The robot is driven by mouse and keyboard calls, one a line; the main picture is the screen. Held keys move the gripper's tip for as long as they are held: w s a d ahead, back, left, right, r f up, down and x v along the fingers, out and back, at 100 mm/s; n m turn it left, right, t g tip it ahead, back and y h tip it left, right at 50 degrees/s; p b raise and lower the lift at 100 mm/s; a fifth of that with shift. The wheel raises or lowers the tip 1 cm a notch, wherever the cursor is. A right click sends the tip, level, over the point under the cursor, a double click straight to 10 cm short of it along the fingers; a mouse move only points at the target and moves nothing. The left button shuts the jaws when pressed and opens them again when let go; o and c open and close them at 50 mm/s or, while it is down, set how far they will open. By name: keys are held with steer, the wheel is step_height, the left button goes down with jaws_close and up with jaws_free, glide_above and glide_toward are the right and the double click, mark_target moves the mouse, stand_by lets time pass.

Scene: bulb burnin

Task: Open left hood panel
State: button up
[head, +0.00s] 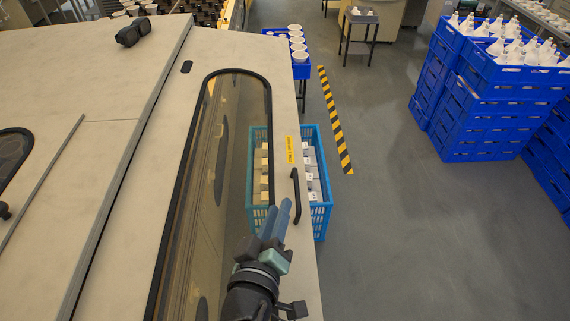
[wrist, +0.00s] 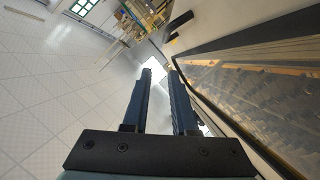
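A beige hood panel (head: 150,190) with a long black-framed window (head: 225,130) fills the middle of the head view. A black bar handle (head: 296,196) is fixed near its right edge, below a yellow label (head: 290,150). My gripper (head: 279,212) has its blue fingers just left of the handle in the picture; whether they touch it I cannot tell. In the wrist view, my gripper (wrist: 161,75) has its fingers apart with nothing seen between them. The window (wrist: 260,80) runs along the right there. I cannot tell whether the panel is shut.
A blue crate of small boxes (head: 320,205) shows through the window and past the panel's right edge. Stacked blue crates with bulbs (head: 480,110) stand at right. A small table (head: 362,20) stands at the back. The grey floor (head: 400,230) between is clear, with a striped floor marking (head: 336,125).

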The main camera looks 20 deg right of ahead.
mark_target(296, 180)
steer(key=shift+s+d+f, duration=0.1)
steer(key=shift+s+f, duration=0.05)
steer(key=shift+f, duration=0.3)
steer(key=shift+s+d+f, duration=0.1)
steer(key=shift+s+f, duration=0.05)
steer(key=shift+f, duration=0.3)
steer(key=shift+f+g, duration=0.25)
steer(key=shift+g, duration=0.05)
steer(key=p+x, duration=0.1)
steer(key=x, duration=0.3)
steer(key=p+x, duration=0.1)
steer(key=x, duration=0.3)
steer(key=p+x, duration=0.1)
steer(key=x, duration=0.3)
steer(key=shift+w+d+r, duration=0.2)
steer(key=shift+w+d, duration=0.05)
steer(key=shift+d, duration=0.1)
jaws_close()
